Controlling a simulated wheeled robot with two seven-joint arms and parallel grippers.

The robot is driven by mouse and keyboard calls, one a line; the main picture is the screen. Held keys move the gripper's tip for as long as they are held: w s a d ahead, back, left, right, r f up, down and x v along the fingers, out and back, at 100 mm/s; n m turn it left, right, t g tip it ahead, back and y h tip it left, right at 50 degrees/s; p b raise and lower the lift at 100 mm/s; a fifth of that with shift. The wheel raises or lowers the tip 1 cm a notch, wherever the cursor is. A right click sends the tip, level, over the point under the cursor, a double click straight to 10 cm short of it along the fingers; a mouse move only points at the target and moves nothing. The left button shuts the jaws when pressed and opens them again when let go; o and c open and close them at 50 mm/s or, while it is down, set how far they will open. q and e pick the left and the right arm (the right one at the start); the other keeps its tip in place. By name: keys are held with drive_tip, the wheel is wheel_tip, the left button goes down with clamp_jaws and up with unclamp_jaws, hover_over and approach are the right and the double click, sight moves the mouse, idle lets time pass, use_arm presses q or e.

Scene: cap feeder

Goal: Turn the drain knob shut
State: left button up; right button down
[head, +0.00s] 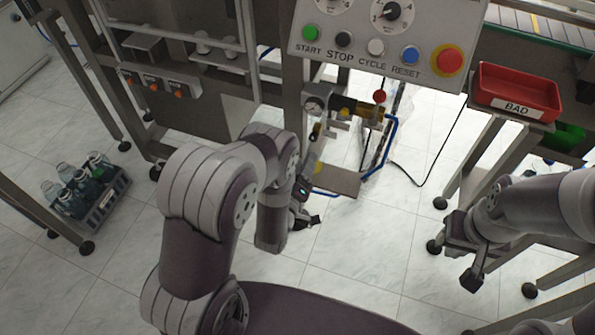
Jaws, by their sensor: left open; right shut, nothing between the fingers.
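An air-line assembly hangs below the control panel, with a round gauge (313,106), a yellow-and-black cylindrical part (369,109) and a small red knob (379,96) on top. I cannot tell for sure which part is the drain knob; the lower end of the assembly is small and partly behind my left arm. My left gripper (305,210) is open, below the assembly and apart from it, with its fingers partly hidden by my wrist. My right gripper (472,278) is shut and empty at the lower right, far from the assembly.
The control panel (420,62) with buttons and dials overhangs the assembly. A red BAD bin (517,92) sits on a stand at right. Blue hose (388,143) and a black cable run beside the assembly. A bottle crate (97,212) stands on the floor at left.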

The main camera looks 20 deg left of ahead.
use_arm(q)
drive_tip(key=s, duration=0.5)
drive_tip(key=shift+s+a+f, duration=0.1)
drive_tip(key=shift+s+f, duration=0.05)
drive_tip(key=shift+s, duration=0.1)
use_arm(e)
drive_tip(key=shift+r, duration=0.25)
